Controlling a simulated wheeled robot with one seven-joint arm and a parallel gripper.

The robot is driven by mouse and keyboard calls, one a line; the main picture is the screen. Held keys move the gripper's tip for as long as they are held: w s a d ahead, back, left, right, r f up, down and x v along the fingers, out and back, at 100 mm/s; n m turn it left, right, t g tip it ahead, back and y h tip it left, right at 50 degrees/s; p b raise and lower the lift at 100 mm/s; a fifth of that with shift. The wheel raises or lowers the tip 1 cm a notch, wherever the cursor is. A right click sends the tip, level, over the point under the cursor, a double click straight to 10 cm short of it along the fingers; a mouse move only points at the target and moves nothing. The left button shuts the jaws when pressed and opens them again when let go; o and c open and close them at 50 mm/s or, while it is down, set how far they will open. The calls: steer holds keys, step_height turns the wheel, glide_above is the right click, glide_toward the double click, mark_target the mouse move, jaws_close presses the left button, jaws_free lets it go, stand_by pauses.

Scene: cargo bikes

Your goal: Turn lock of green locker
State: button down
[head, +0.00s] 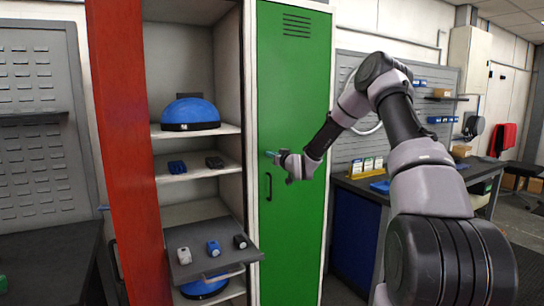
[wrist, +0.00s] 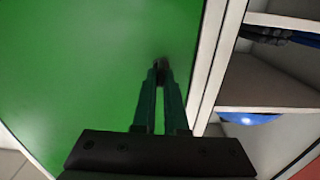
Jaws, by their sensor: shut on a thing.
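The green locker (head: 293,110) has a closed green door, which fills the left of the wrist view (wrist: 80,70). A black vertical handle (head: 268,187) is on the door's left side, below my gripper. My gripper (head: 270,154) is at the door's left edge, above the handle. In the wrist view its two green fingers (wrist: 161,75) come together on the small dark lock (wrist: 162,66) on the door face. In the head view the lock is hidden by the gripper. I cannot tell the lock's turn angle.
Left of the green locker is an open locker with a red door (head: 127,140). Its shelves hold a blue helmet (head: 190,113) and small items. A grey tray (head: 207,266) with small blocks juts out low. A workbench (head: 368,190) stands right.

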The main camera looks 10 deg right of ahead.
steer(key=shift+w+d+f+m, duration=0.1)
steer(key=shift+m, duration=2.75)
steer(key=shift+s+d+f+m, duration=0.1)
steer(key=shift+d+f+m, duration=0.05)
steer(key=shift+m, duration=2.75)
steer(key=shift+w+d+f+m, duration=0.1)
steer(key=shift+m, duration=2.75)
steer(key=c, duration=1)
jaws_free()
steer(key=shift+o, duration=0.2)
steer(key=v, duration=1)
steer(key=shift+s, duration=0.4)
